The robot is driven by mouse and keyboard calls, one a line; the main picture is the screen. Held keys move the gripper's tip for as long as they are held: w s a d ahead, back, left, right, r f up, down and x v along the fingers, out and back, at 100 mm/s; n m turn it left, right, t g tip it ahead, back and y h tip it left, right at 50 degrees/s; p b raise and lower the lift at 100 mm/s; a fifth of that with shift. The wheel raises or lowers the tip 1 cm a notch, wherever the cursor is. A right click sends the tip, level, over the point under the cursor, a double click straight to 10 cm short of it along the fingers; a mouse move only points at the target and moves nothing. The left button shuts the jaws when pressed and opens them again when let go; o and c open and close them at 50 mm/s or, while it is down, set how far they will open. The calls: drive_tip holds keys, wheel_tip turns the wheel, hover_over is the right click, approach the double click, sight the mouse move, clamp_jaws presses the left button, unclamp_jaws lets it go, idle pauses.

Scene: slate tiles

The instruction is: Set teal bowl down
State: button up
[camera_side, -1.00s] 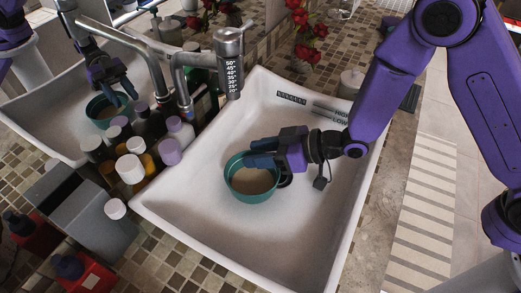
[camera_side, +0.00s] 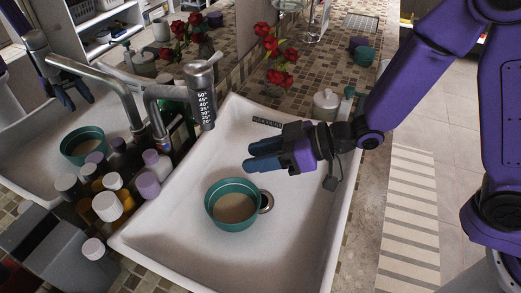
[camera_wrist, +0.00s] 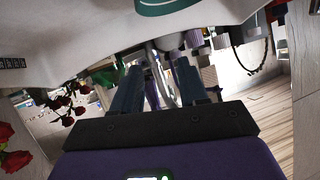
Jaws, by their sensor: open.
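The teal bowl (camera_side: 232,204) sits upright on the floor of the white sink (camera_side: 170,238), next to the round drain (camera_side: 266,201). Its inside looks beige. My gripper (camera_side: 252,158) is above and behind the bowl, apart from it, with its blue fingers pointing left. It is open and empty. In the wrist view the fingers (camera_wrist: 160,88) are spread with nothing between them, and part of the bowl (camera_wrist: 168,5) shows at the top edge.
A metal faucet (camera_side: 200,95) stands at the sink's back left. Several bottles with pale caps (camera_side: 107,206) crowd the left rim. Red flowers (camera_side: 280,60) and a white jar (camera_side: 326,104) stand behind the sink. The sink floor right of the bowl is clear.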

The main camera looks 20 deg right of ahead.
drive_tip(key=shift+r, duration=0.5)
drive_tip(key=s+d+g+h, duration=0.1)
drive_tip(key=d+h, duration=0.2)
drive_tip(key=d, duration=0.4)
drive_tip(key=s+d+h, duration=0.2)
drive_tip(key=d+h, duration=0.1)
drive_tip(key=d, duration=0.4)
drive_tip(key=s+d+r+n+g+h, duration=0.2)
drive_tip(key=s+d+g+h, duration=0.3)
drive_tip(key=s+d, duration=1.2)
drive_tip(key=shift+s+d, duration=0.4)
drive_tip(key=shift+s, duration=0.75)
